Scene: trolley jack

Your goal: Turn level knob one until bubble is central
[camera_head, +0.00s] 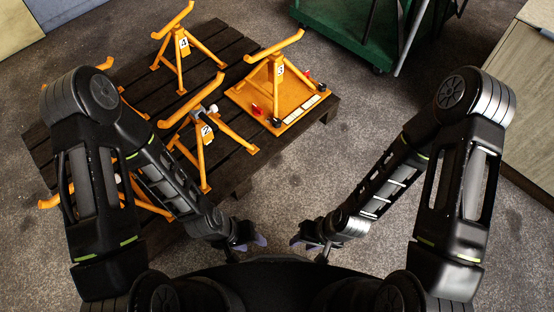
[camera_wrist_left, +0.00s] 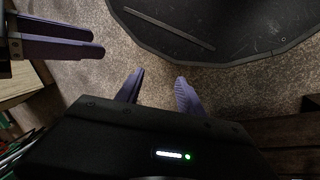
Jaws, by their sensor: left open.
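An orange base plate (camera_head: 240,97) carries a yellow stand marked 3 (camera_head: 278,68) near the pallet's right corner. Along its front edge are a red knob (camera_head: 257,110), a black knob (camera_head: 276,122) and pale level strips (camera_head: 291,116); another red piece sits near the right corner. No bubble is readable, and I cannot tell which knob is one. My left gripper (camera_head: 248,248) is open and empty, low in front of my base, well short of the plate; its fingers show in the left wrist view (camera_wrist_left: 158,90). My right gripper (camera_head: 311,248) faces it, open and empty.
A dark slatted pallet (camera_head: 232,182) holds several other yellow stands, including number 2 (camera_head: 203,131) and number 4 (camera_head: 182,43). A green trolley (camera_head: 345,42) stands behind, and a wooden cabinet (camera_head: 520,90) at right. Carpet (camera_head: 300,185) is clear between pallet and right arm.

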